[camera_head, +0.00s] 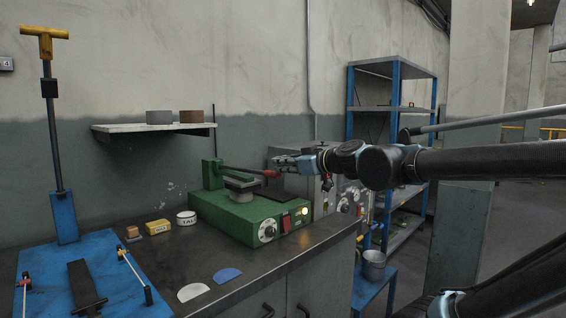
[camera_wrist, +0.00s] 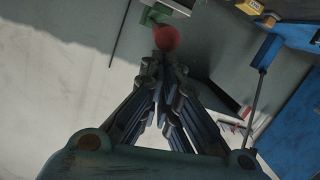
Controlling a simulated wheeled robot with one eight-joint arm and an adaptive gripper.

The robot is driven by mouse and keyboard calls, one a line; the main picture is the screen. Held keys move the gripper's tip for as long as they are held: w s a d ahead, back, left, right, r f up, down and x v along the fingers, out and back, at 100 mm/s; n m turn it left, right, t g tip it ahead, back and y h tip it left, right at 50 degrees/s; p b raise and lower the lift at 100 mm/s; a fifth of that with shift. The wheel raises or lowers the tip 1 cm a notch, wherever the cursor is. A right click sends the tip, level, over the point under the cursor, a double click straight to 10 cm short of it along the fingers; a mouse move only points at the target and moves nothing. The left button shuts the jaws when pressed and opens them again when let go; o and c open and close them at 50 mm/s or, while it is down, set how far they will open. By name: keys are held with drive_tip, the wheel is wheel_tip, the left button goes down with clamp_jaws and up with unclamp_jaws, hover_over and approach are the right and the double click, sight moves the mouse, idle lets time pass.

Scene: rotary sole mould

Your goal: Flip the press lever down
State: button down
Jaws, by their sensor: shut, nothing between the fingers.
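The green press (camera_head: 232,215) stands on the dark bench, with a dial and a lit lamp on its front. Its press lever (camera_head: 240,170) is a dark rod running from the green post at the left to a red knob (camera_head: 271,174). The lever looks close to level, sloping slightly down towards the knob. My gripper (camera_head: 277,160) is shut and empty, just above and right of the knob in the head view. In the wrist view the red knob (camera_wrist: 166,38) is just beyond my closed fingertips (camera_wrist: 162,62). I cannot tell whether they touch.
A wall shelf (camera_head: 150,128) with two round blocks is at the left. A grey box with knobs (camera_head: 343,200) stands right of the press. A white tub (camera_head: 186,218), a yellow box (camera_head: 158,227) and two flat soles lie on the bench. A blue lever fixture (camera_head: 64,218) is far left.

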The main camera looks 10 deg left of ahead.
drive_tip(key=shift+s+d+f, duration=0.2)
drive_tip(key=shift+s+f, duration=0.1)
drive_tip(key=shift+f, duration=0.15)
drive_tip(key=shift+s+d+f, duration=0.15)
drive_tip(key=shift+s+f, duration=0.1)
drive_tip(key=shift+f, duration=0.2)
wheel_tip(320, 180, up, 4)
drive_tip(key=w, duration=0.2)
drive_tip(key=s+d+f, duration=0.1)
drive_tip(key=s+d, duration=0.5)
drive_tip(key=d, duration=0.1)
drive_tip(key=shift+s+d+f, duration=0.15)
drive_tip(key=shift+d, duration=0.1)
